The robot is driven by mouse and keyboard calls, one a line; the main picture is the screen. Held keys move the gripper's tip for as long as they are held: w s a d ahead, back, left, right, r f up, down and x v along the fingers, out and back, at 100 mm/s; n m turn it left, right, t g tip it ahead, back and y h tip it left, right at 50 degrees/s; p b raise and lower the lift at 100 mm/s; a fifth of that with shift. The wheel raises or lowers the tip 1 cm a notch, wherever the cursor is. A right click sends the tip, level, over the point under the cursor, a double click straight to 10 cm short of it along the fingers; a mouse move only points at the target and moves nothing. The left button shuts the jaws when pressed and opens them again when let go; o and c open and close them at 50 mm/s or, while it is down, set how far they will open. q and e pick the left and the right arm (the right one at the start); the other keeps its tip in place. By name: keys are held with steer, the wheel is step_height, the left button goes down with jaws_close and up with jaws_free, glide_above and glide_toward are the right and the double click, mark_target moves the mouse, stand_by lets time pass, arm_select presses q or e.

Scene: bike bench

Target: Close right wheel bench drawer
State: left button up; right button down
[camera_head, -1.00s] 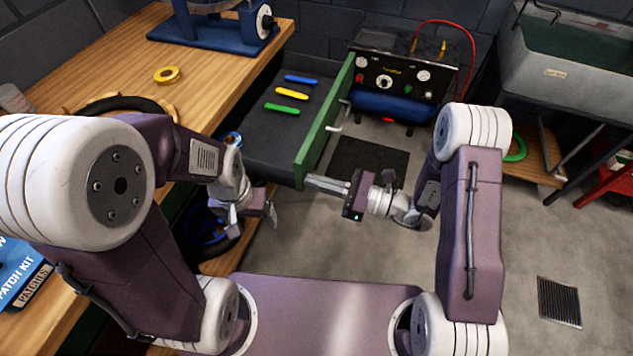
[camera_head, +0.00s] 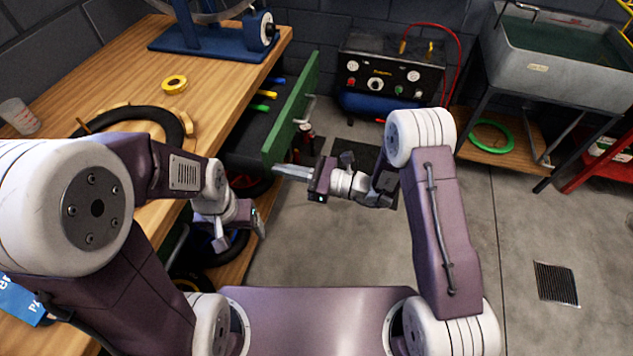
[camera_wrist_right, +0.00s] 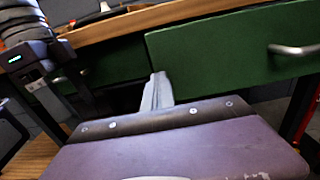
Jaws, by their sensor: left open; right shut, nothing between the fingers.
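The drawer (camera_head: 292,112) has a green front and a dark interior, and sticks partway out of the wooden bench. Blue, yellow and green tools lie inside, partly hidden. Its metal handle (camera_head: 306,110) faces right; in the right wrist view the handle (camera_wrist_right: 295,49) is at the upper right of the green front (camera_wrist_right: 225,50). My right gripper (camera_head: 280,171) is shut and empty, its tips at the near lower corner of the drawer front; contact is likely but not certain. My left gripper (camera_head: 240,235) is open and empty, lower left beside the bench.
A compressor (camera_head: 385,75) stands behind the drawer, and a grey sink (camera_head: 560,70) at the right. The floor at the right is open.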

mark_target(230, 158)
steer(key=b+x, duration=0.2)
steer(key=x, duration=1.3)
steer(key=shift+w+f+b, duration=0.1)
steer(key=shift+w+b, duration=0.1)
steer(key=shift+b, duration=0.1)
steer(key=shift+a, duration=0.25)
steer(key=shift+r, duration=0.2)
steer(key=shift+r, duration=0.1)
steer(key=shift+w, duration=0.1)
